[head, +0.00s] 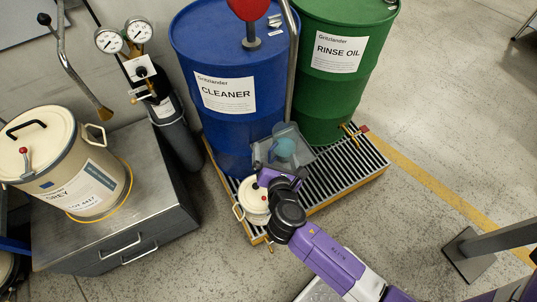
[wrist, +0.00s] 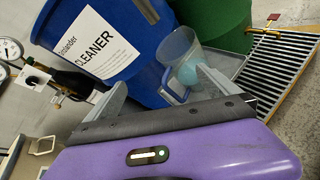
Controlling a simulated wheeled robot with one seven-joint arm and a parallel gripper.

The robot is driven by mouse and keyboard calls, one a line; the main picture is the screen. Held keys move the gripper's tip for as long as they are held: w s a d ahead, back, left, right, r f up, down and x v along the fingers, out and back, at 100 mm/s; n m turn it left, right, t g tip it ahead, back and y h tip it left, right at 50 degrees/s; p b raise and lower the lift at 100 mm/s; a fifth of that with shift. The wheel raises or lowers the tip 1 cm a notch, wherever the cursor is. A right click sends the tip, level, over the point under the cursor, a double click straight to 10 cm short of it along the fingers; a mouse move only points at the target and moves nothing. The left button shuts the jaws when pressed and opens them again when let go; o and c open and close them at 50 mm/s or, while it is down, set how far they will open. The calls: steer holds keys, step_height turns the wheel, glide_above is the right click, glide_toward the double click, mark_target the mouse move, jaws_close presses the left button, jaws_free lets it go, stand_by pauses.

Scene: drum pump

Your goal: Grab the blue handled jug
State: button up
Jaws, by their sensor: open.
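The jug is a clear, see-through vessel (wrist: 183,52) with a pale blue part low on its near side in the wrist view. In the head view the jug (head: 284,147) shows as a bluish round shape in front of the blue drum. My purple gripper (head: 279,173) is just in front of it and hides part of it. In the wrist view my gripper (wrist: 160,78) is open, with its two grey fingers spread and the jug beyond them, nearer the right finger. Nothing is held. I cannot tell whether a finger touches the jug.
A blue CLEANER drum (head: 235,75) and a green RINSE OIL drum (head: 335,80) stand behind, on a slatted grate (head: 345,178). A grey tray (head: 301,156) surrounds the jug. A small cream can (head: 254,203) stands close left of my gripper.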

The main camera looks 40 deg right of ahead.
steer(key=s+d+n+g+h, duration=0.1)
steer(key=s+d+n+h, duration=0.1)
steer(key=s+n, duration=0.1)
glide_toward(285, 129)
steer(key=shift+y, duration=0.3)
steer(key=x, duration=0.4)
steer(key=shift+w+d+r, duration=0.1)
steer(key=shift+d+r, duration=0.05)
steer(key=shift+d, duration=0.15)
steer(key=c, duration=2)
